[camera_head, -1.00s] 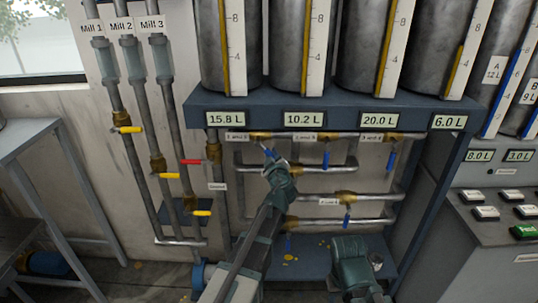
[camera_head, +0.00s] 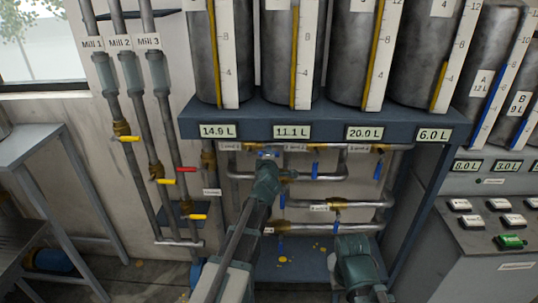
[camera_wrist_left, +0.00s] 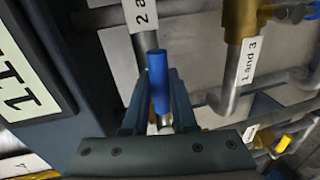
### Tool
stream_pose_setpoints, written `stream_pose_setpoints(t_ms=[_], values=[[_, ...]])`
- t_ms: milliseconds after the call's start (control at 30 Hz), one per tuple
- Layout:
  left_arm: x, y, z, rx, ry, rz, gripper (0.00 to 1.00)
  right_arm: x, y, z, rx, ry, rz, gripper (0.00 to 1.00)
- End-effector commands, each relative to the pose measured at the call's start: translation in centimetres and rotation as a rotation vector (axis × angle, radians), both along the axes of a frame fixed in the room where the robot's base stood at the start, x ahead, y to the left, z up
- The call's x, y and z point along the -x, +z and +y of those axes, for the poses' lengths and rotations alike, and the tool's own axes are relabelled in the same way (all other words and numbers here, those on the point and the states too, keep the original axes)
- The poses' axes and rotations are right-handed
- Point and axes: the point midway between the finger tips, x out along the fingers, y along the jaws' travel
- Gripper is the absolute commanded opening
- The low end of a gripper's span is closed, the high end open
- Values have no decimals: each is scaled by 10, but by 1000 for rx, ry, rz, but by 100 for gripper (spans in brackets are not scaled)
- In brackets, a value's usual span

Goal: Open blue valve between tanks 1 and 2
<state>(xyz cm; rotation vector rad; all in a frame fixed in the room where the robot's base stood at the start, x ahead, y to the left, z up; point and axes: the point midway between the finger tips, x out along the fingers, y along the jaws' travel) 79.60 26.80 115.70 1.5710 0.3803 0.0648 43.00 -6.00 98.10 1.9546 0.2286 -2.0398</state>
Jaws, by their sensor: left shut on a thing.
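The blue valve handle (camera_head: 268,152) on the top pipe between the tank 1 and tank 2 displays sits by the "1 and 2" label (camera_head: 230,146). It is mostly hidden behind my left gripper (camera_head: 267,160). The left wrist view shows a blue handle (camera_wrist_left: 157,75) between the two fingers, with my left gripper (camera_wrist_left: 157,112) shut on it. The tank 1 display (camera_head: 216,131) reads 14.9 L and the tank 2 display (camera_head: 291,132) reads 11.1 L. My right arm shows low at the right, but its fingers are not in view.
Other blue handles hang close by: the "2 and 3" handle (camera_head: 315,170) and the "3 and 4" handle (camera_head: 378,170). Pipes with more valves run below. Mill pipes with yellow handles (camera_head: 128,139) and a red handle (camera_head: 186,169) stand left. A button console (camera_head: 480,240) is right.

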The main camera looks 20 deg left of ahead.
Motion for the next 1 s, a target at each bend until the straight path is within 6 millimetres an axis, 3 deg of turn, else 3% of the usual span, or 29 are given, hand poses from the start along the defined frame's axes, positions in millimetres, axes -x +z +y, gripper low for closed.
stream_pose_setpoints(t_ms=[700, 733, 800, 867, 1000], values=[[-1, 5, 0, 60, -1, -18, 0, 0, 5, 0, 0, 0, 0, 50], [-1, 5, 0, 60, -1, -18, 31, 0, 5, 0, 0, 0, 0, 50], [0, 5, 0, 60, -1, -18, 44, 0, 5, 0, 0, 0, 0, 50], [0, 5, 0, 59, 0, -17, 54, 0, 5, 0, 0, 0, 0, 50], [0, 4, 0, 59, 0, -17, 56, 0, 5, 0, 0, 0, 0, 50]])
